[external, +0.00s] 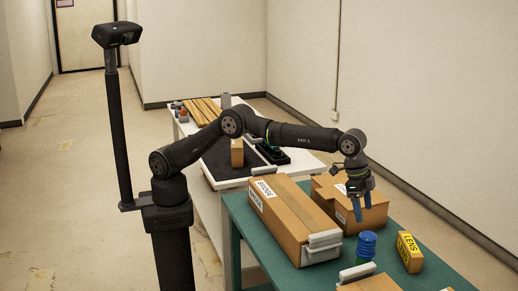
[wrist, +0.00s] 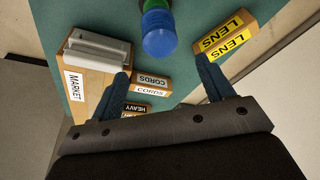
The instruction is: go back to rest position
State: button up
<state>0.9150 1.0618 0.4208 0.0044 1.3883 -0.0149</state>
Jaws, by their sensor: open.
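My gripper (external: 363,208) hangs pointing down over the green table (external: 236,208), its blue fingers apart. In the wrist view the two fingers of my gripper (wrist: 163,80) are spread with nothing held between them. A blue and green round object (external: 366,246) stands on the table, apart from the fingers; it also shows at the top of the wrist view (wrist: 160,38). A small box with a yellow LENS label (external: 409,252) stands to its right, and appears at the right of the wrist view (wrist: 226,38).
A long BRIDGE box (external: 282,212) with grey handles and a brown box (external: 374,212) stand near the gripper. The wrist view shows a MARKET box (wrist: 84,95) and a CORDS box (wrist: 150,79). A white table (external: 228,184) behind holds a small box (external: 237,153).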

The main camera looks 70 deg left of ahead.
aim_at(370, 235)
jog(key=x, duration=1.2)
jog(key=shift+a, duration=0.15)
jog(key=shift+r, duration=1.6)
